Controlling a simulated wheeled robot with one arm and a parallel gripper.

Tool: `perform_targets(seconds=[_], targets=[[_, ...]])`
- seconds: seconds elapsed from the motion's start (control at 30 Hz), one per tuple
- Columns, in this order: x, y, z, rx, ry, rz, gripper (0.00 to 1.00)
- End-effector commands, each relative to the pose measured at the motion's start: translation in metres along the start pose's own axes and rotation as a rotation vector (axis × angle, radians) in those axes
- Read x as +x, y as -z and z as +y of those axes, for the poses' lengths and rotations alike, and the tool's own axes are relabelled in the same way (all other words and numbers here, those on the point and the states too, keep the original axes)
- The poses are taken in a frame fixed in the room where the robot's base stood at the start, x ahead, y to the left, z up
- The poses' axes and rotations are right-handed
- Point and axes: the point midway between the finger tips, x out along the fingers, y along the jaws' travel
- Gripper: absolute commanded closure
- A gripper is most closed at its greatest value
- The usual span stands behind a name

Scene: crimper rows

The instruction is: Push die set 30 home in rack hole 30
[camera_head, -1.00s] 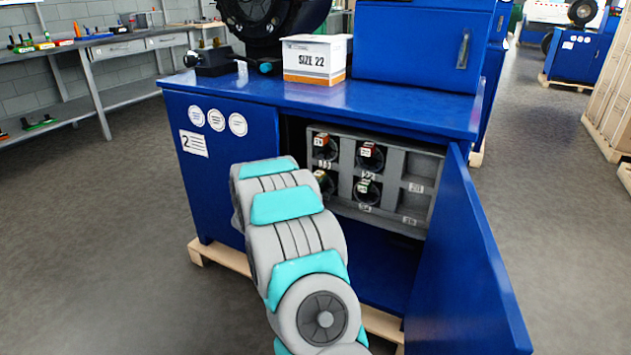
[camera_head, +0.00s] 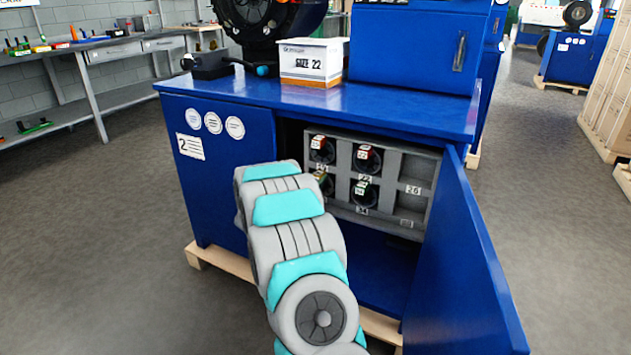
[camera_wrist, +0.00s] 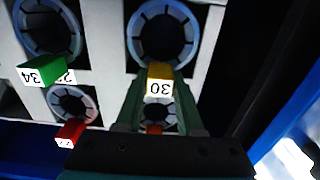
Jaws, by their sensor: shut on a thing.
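Die set 30 is a dark segmented ring (camera_wrist: 163,35) with a yellow tag marked 30 (camera_wrist: 160,82). It sits at a hole of the grey rack (camera_wrist: 105,60) in the wrist view; how deep it sits I cannot tell. My gripper (camera_wrist: 160,90) is shut on the yellow tag, one finger on each side. In the head view, die set 30 (camera_head: 325,183) shows partly at the rack's lower left, and my arm hides my gripper. The hole's own label is hidden.
Die set 34 with a green tag (camera_wrist: 42,72) sits beside it. Red-tagged dies (camera_wrist: 70,132) fill nearby holes. The rack's right column (camera_head: 411,190) looks empty. The open blue cabinet door (camera_head: 465,260) stands to the right. A SIZE 22 box (camera_head: 311,62) is on top.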

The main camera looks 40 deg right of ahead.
Motion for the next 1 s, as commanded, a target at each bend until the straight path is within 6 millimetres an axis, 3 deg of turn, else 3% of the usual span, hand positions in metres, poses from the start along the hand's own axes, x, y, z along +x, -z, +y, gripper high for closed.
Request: perform_targets(seconds=[0.03,0.07,0.33,0.67,1.0], targets=[[0.002,0.004,0.000,0.002,0.000,0.007,1.00],[0.001,0.004,-0.001,0.002,0.001,0.007,0.60],[0.001,0.002,-0.001,0.001,0.001,0.003,0.30],[-0.003,-0.001,0.000,0.000,0.001,-0.001,0.28],[-0.053,-0.001,-0.001,-0.001,0.004,0.000,0.28]])
